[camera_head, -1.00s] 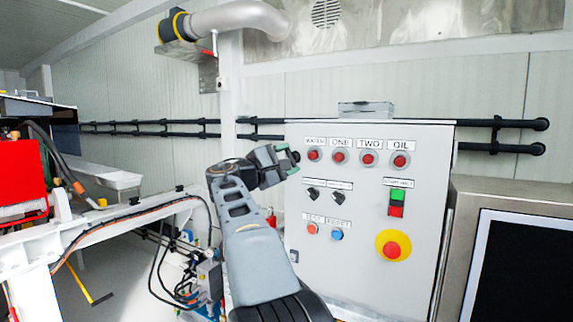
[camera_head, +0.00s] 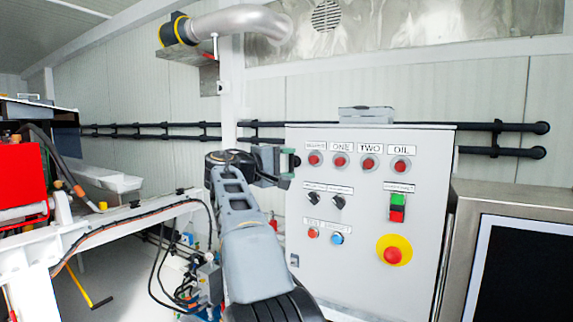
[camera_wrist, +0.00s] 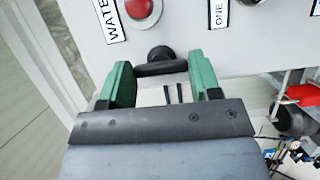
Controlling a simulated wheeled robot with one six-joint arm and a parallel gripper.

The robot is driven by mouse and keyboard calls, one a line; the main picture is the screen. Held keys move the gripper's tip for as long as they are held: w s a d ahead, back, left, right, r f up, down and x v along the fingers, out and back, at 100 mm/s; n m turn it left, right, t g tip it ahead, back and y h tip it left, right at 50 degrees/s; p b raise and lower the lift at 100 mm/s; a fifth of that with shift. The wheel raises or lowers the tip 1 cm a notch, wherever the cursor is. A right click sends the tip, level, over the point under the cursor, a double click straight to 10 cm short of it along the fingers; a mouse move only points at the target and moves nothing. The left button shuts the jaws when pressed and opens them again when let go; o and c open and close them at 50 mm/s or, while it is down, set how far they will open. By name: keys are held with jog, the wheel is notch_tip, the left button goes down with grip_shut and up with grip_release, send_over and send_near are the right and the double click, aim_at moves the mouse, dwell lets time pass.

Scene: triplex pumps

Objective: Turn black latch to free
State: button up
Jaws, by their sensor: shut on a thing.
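The black latch (camera_wrist: 161,67) shows in the wrist view as a dark round hub with a bar, on the grey-white control cabinet beside a red button. My gripper (camera_wrist: 160,78) has its two green fingers shut on the bar, one at each end. In the head view my gripper (camera_head: 288,163) is at the upper left edge of the control cabinet (camera_head: 365,275), left of the leftmost red button. The latch cannot be made out there, behind my gripper.
The cabinet front carries red lamps or buttons (camera_head: 368,163), black selector knobs (camera_head: 338,201) and a red emergency stop (camera_head: 392,251) on yellow. A white frame with hoses (camera_head: 130,215) stands at the left. A screen (camera_head: 520,270) is at the right.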

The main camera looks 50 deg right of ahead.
dwell(0.3)
jog(key=o, duration=0.6)
jog(key=shift+o, duration=0.2)
jog(key=shift+a, duration=0.1)
jog(key=w+a+b, duration=0.1)
jog(key=w+a, duration=0.1)
jog(key=a, duration=1.1)
jog(key=shift+a+b, duration=0.25)
jog(key=shift+b, duration=0.1)
